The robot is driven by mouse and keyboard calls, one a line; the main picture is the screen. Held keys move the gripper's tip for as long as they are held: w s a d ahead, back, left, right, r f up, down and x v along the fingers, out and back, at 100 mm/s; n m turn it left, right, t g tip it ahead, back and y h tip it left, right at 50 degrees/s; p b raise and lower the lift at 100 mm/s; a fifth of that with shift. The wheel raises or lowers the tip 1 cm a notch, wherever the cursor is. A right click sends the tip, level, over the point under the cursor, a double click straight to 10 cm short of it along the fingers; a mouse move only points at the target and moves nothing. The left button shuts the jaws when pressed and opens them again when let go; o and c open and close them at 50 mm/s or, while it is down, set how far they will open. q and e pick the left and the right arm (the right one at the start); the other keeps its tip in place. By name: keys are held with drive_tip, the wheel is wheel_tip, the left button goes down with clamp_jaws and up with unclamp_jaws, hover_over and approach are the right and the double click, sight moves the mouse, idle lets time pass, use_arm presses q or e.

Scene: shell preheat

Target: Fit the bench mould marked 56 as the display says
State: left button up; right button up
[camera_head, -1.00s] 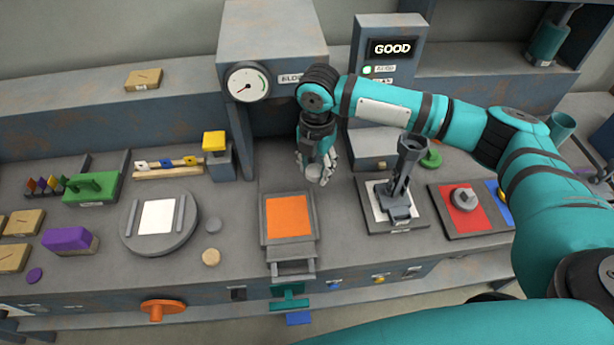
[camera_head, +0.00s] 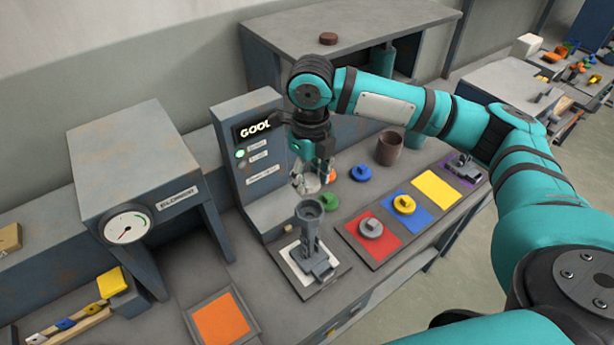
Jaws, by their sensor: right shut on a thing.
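My right gripper (camera_head: 312,182) is shut on a small pale grey piece (camera_head: 308,187), mostly hidden by the fingers. It hangs in front of the display column, behind and above the grey stand with a funnel-like top (camera_head: 310,215). No number 56 is readable on any piece. The display (camera_head: 258,128) reads "GOOD", its last letter partly covered by my arm, with a green lamp (camera_head: 239,154) lit below. The left gripper is out of view.
A green knobbed piece (camera_head: 330,202), another blue one (camera_head: 361,173) and a brown cup (camera_head: 390,150) stand near the gripper. The yellow square (camera_head: 437,189) is bare. The element housing with a dial (camera_head: 126,226) and an orange pad (camera_head: 221,317) are at the left.

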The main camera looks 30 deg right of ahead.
sight(309, 216)
wheel_tip(309, 216, down, 2)
drive_tip(key=shift+b, duration=0.95)
wheel_tip(309, 216, down, 3)
drive_tip(key=b, duration=0.3)
drive_tip(key=shift+r, duration=0.15)
drive_tip(key=shift+f, duration=1.65)
drive_tip(key=shift+p, duration=0.45)
drive_tip(key=o, duration=0.9)
